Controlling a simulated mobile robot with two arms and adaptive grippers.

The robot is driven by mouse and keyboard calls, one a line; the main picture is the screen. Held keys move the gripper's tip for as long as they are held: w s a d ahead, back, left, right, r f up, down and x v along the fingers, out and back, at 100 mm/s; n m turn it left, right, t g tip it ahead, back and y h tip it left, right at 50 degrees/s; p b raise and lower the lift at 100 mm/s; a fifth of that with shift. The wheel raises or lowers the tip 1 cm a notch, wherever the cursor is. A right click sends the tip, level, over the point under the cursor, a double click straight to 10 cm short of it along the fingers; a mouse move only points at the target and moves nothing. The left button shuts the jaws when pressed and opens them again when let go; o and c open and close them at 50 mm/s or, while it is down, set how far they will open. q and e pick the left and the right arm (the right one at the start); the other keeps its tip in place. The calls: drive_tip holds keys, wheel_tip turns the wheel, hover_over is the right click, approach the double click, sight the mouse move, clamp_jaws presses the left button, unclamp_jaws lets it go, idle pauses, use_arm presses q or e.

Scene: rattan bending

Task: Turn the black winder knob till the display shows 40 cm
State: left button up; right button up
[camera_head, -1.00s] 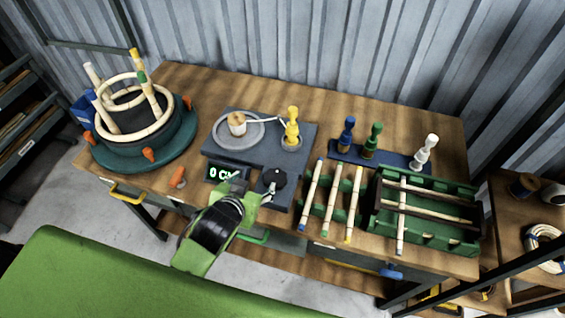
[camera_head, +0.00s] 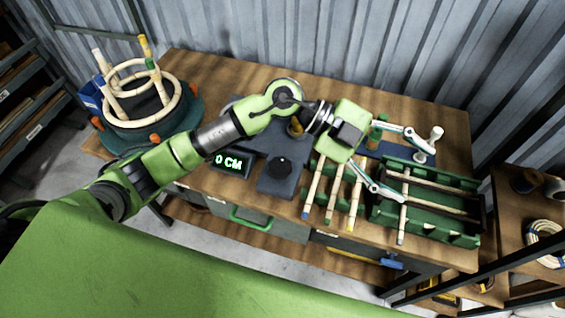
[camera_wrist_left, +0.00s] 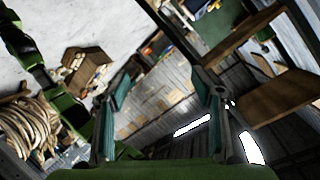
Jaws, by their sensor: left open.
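The black winder knob (camera_head: 282,167) is on the dark front plate of the winder, with nothing touching it. The display (camera_head: 230,162) beside it on the left reads 0 CM. My left gripper (camera_head: 412,168) is well to the right of the knob, above the rack, with fingers spread wide and pointing right. The left wrist view shows the same open fingers (camera_wrist_left: 160,98) with nothing between them. My right gripper is not in view.
The teal turntable (camera_head: 190,122) with a rattan ring stands at the left. Rattan sticks (camera_head: 333,195) and a green rack (camera_head: 460,240) are at the right. A white peg (camera_head: 436,138) stands close to one fingertip. The table front by the knob is clear.

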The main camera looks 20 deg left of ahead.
use_arm(q)
drive_tip(key=w+a+f+y, duration=0.3)
drive_tip(key=a+f+y, duration=0.3)
drive_tip(key=a+f, duration=0.15)
drive_tip(key=n+t+y, duration=0.1)
drive_tip(key=n+y, duration=0.4)
drive_tip(key=y, duration=0.3)
hover_over(282, 167)
drive_tip(key=f, duration=0.2)
wheel_tip(282, 167, down, 12)
drive_tip(key=p, duration=0.4)
drive_tip(key=shift+s+d+r, duration=0.1)
drive_tip(key=shift+r, duration=0.15)
drive_tip(key=shift+f+m, duration=0.3)
drive_tip(key=shift+f, duration=0.4)
drive_tip(key=c, duration=1.1)
